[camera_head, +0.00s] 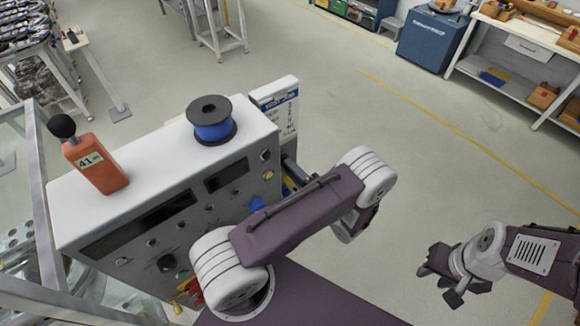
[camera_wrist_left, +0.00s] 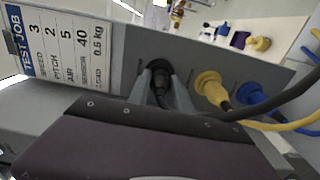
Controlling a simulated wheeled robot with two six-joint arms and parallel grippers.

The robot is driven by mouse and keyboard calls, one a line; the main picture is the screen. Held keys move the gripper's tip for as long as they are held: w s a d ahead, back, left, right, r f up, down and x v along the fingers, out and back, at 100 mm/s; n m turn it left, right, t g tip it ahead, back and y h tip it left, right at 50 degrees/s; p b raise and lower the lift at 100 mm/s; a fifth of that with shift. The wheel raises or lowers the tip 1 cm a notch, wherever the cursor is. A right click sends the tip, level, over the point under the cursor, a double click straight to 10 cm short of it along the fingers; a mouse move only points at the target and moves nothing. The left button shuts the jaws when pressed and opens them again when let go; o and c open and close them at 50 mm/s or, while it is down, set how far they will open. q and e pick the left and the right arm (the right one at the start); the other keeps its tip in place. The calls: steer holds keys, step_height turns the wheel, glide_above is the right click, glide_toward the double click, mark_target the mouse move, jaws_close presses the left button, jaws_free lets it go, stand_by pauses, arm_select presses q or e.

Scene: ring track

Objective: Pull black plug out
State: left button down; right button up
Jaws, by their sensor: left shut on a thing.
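In the left wrist view, the black plug (camera_wrist_left: 157,77) sits at a grey panel (camera_wrist_left: 125,58), with a black cable running from it. Its round collar appears to be against the panel. My left gripper (camera_wrist_left: 160,88) is shut on the black plug, one grey finger on either side. A yellow plug (camera_wrist_left: 211,88) and a blue plug (camera_wrist_left: 254,97) sit to its right on the same panel. In the head view, my left arm hides most of the plug area at the machine's right side. My right gripper (camera_head: 451,277) is open and empty, over the floor at the right.
The white machine (camera_head: 155,158) carries a blue spool (camera_head: 212,125) and an orange device (camera_head: 96,165) on top. A test job card (camera_wrist_left: 65,45) is beside the plugs. Workbenches (camera_head: 515,55) stand at the back right. The floor around my right gripper is clear.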

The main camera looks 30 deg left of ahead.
arm_select(q)
steer(key=shift+v, duration=2.9)
